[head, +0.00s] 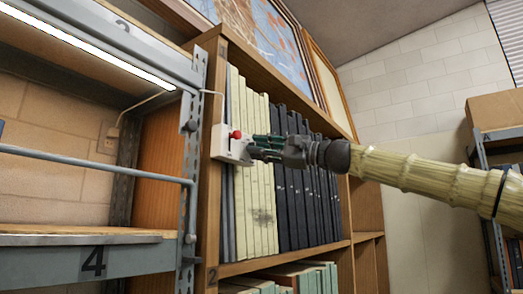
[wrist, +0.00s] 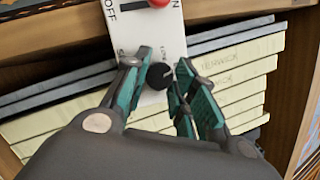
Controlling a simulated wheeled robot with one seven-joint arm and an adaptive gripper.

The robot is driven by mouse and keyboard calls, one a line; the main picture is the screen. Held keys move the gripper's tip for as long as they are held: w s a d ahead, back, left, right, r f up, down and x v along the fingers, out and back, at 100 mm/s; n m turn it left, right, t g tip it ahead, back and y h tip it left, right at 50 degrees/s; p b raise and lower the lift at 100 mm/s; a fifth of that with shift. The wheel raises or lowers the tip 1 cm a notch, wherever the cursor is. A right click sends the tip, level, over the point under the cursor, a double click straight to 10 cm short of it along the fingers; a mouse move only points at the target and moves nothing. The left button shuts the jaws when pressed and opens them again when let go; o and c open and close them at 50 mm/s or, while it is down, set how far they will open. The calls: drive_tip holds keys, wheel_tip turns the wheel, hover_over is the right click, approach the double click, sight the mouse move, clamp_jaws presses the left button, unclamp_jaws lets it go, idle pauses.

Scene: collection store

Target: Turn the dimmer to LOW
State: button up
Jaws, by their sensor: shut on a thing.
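A white control plate (head: 222,148) is fixed to the front upright of the wooden shelf unit. In the wrist view the plate (wrist: 158,30) carries a red knob (wrist: 159,3) at the top, between OFF and ON lettering. Below it is the round black dimmer knob (wrist: 159,77), with a small light mark on its right side. In the head view my gripper (head: 256,149) reaches the plate from the right, and the dimmer knob is hidden. The small lettering around the dimmer is partly covered and hard to read.
Cream (head: 258,170) and dark binders (head: 300,190) stand on the shelf behind my gripper. A grey metal rack (head: 80,262) with a lit tube (head: 85,43) stands at left. A cardboard box (head: 495,108) sits on another rack at right.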

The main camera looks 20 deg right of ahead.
drive_tip(key=n, duration=0.2)
drive_tip(key=n+g, duration=0.1)
drive_tip(key=n, duration=0.3)
drive_tip(key=shift+d+r+g, duration=0.2)
drive_tip(key=shift+r+g, duration=0.15)
drive_tip(key=shift+g, duration=0.05)
drive_tip(key=shift+w+n+g+h, duration=0.15)
drive_tip(key=shift+n+g+h, duration=0.25)
drive_tip(key=shift+n, duration=1.1)
drive_tip(key=shift+f, duration=0.15)
drive_tip(key=o, duration=1)
drive_tip(key=shift+w+a, duration=0.1)
drive_tip(key=shift+a, duration=0.2)
drive_tip(key=v, duration=1.2)
drive_tip(key=shift+o, duration=0.2)
